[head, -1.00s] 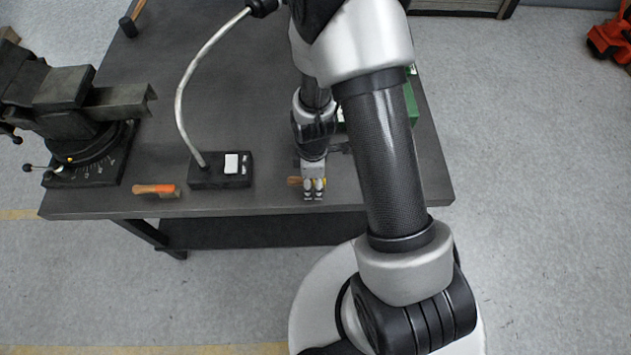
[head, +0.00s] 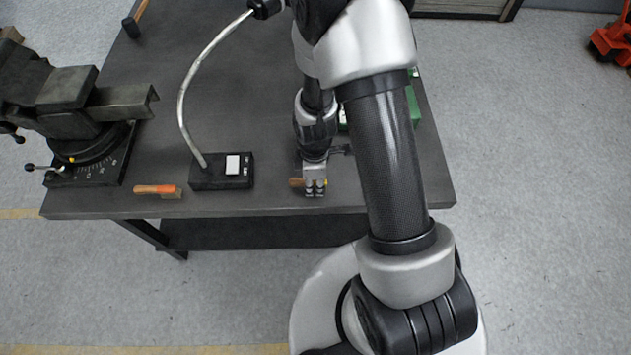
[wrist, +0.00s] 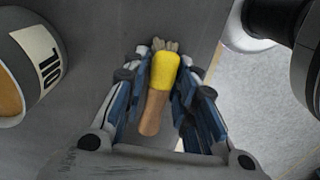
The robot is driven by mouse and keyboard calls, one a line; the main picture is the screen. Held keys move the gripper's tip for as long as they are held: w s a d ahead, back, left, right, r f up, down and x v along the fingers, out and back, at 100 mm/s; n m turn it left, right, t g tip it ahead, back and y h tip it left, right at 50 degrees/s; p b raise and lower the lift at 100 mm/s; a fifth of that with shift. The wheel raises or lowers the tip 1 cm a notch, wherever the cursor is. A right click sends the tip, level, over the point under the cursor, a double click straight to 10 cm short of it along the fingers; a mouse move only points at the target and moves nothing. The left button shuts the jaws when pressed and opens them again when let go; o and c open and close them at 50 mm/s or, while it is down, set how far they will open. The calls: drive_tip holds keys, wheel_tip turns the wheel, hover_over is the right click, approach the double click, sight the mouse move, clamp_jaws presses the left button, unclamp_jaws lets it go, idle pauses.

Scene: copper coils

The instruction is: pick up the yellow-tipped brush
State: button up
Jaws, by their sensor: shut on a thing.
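The yellow-tipped brush (wrist: 156,108) shows in the wrist view between the fingers of my gripper (wrist: 162,75). It has a tan wooden handle, a yellow band and pale bristles at the far end. My fingers are shut on it from both sides. In the head view my gripper (head: 316,190) is over the front edge of the workbench, and the brush handle (head: 296,183) sticks out to its left. Most of the brush is hidden there by the fingers. I cannot tell how far it is above the bench.
The dark workbench (head: 270,120) carries a black lamp base (head: 222,171), an orange-handled brush (head: 158,190) and a large vise (head: 85,120) at left. A green thing (head: 412,108) is partly hidden behind my arm. In the wrist view a can-like object (wrist: 48,62) stands at left.

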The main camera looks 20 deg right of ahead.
wheel_tip(320, 180, up, 20)
drive_tip(key=p, duration=0.6)
